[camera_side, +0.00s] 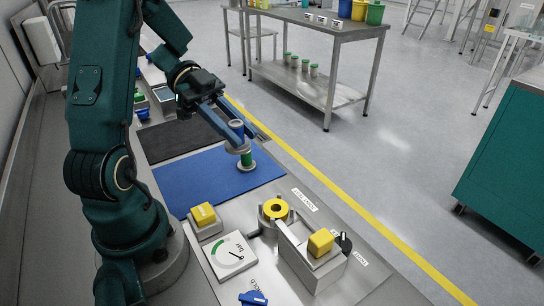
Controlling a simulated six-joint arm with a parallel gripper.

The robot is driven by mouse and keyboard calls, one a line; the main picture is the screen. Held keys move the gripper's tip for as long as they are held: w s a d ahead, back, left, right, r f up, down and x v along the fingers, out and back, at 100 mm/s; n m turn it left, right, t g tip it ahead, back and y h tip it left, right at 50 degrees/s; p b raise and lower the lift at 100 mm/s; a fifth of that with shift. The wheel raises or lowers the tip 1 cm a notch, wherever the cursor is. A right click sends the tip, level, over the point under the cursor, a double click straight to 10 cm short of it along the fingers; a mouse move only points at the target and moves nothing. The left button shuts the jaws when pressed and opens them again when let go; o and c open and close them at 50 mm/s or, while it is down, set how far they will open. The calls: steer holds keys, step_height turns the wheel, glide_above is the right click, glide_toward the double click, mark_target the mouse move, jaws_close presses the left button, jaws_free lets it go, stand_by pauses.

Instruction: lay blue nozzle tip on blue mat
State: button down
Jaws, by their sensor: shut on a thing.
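My gripper (238,137) is above the right part of the blue mat (205,184), its fingers pointing down to the right. It is shut on a small blue piece with a pale flange, which I take for the blue nozzle tip (237,126); the fingers partly cover it. A green piece with a pale base ring (247,160) shows directly below the flange, over the mat. I cannot tell whether the green piece stands apart or touches the held one.
A dark mat (182,139) lies behind the blue one. In front are a yellow button box (203,214), a dial (232,256), a yellow-ringed round fitting (275,209), a yellow-topped metal block (320,243) and a blue knob (253,298). The blue mat's left part is clear.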

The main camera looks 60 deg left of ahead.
mark_target(230, 122)
steer(key=v, duration=0.3)
steer(key=shift+d+r, duration=0.15)
steer(key=w+d+r+n+t+y, duration=0.5)
steer(key=w+d+r+n+t, duration=0.2)
steer(key=d+r+n+t, duration=0.15)
steer(key=s+a+f+m+g+h, duration=0.1)
steer(key=s+a+f+m+g, duration=0.1)
steer(key=m+g, duration=0.1)
steer(key=s+a+f+m+g+h, duration=0.2)
steer(key=a+f+m+g, duration=0.1)
steer(key=s+a+f+m+g+h, duration=0.2)
steer(key=s+a+m+g, duration=0.1)
steer(key=shift+a+f, duration=0.1)
steer(key=shift+f, duration=0.25)
steer(key=shift+s+a+f+n+t, duration=0.1)
steer(key=shift+a+f+n+t, duration=0.15)
steer(key=shift+a+t, duration=0.1)
stand_by(0.3)
